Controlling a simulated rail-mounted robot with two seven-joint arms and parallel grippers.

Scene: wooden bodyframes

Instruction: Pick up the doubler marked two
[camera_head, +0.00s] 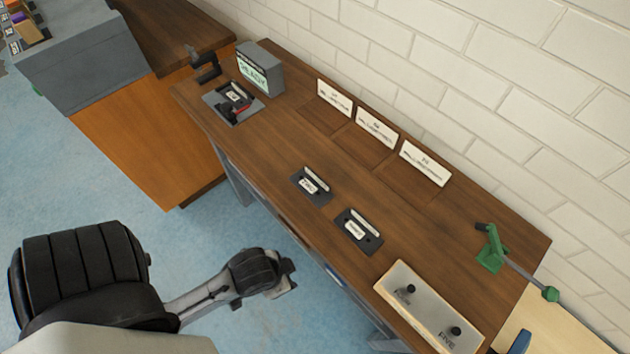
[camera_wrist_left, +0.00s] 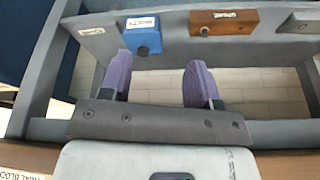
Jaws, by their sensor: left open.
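Two dark plates with white labels lie on the brown table, and either may be a doubler. One plate (camera_head: 311,186) is near the table's middle. The other plate (camera_head: 359,231) is nearer the front right. Their labels are too small to read surely, so I cannot tell which is marked two. My left gripper (camera_head: 288,275) hangs beside the table's front edge, apart from both plates. In the left wrist view its two purple fingers (camera_wrist_left: 157,82) are spread with nothing between them. My right gripper is not in view.
A grey display box (camera_head: 261,68) and a dark fixture (camera_head: 233,103) stand at the table's far left. White signs (camera_head: 376,128) line the back by the brick wall. A blue block (camera_wrist_left: 143,36) shows in the wrist view.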

